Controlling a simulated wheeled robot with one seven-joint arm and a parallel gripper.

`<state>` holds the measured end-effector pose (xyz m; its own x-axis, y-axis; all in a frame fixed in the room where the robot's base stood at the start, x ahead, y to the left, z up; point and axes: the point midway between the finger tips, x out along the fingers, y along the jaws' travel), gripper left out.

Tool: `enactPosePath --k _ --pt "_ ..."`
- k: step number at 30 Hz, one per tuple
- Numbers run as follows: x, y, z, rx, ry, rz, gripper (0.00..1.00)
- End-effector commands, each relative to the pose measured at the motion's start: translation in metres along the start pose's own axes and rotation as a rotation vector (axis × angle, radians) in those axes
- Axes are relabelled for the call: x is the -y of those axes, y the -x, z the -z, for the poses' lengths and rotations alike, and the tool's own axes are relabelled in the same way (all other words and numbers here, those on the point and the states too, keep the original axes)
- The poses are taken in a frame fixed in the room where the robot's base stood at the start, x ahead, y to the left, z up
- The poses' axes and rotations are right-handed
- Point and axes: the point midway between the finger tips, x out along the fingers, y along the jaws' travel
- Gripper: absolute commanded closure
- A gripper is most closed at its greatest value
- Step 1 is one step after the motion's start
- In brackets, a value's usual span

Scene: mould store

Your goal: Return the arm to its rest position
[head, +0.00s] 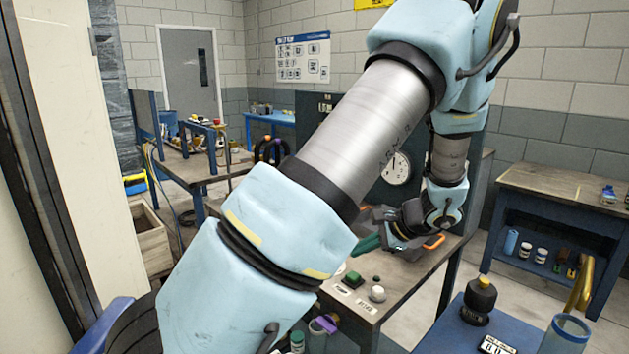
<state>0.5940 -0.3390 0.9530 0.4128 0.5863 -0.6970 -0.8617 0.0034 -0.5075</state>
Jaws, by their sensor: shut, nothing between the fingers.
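My arm (352,135), pale blue with bare metal tubes, rises from the lower left to the upper right. It then bends down to the wrist over a bench. My gripper (393,238) is at the end of the wrist, small and dark in the picture. It is shut and holds nothing. It is just above or in front of some green and orange items on the bench, and I cannot tell whether it touches them. The arm hides part of the bench and the room behind it.
A shelved workbench (556,190) stands right. Floor shows between them.

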Motion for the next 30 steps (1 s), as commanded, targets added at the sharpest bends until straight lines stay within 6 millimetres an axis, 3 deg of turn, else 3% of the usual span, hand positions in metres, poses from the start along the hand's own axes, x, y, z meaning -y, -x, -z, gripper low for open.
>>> enactPosePath --k 7,16,19,23,30 --pt "0.013 0.018 -0.013 0.001 0.0 0.0 1.0" --pt "0.012 0.017 -0.013 0.001 0.001 -0.001 1.0" --pt "0.011 0.014 -0.021 -0.002 0.027 -0.032 1.0" --pt "0.002 0.002 -0.054 -0.025 0.146 -0.163 1.0" --pt "-0.034 -0.005 -0.137 -0.117 0.568 -0.508 1.0"
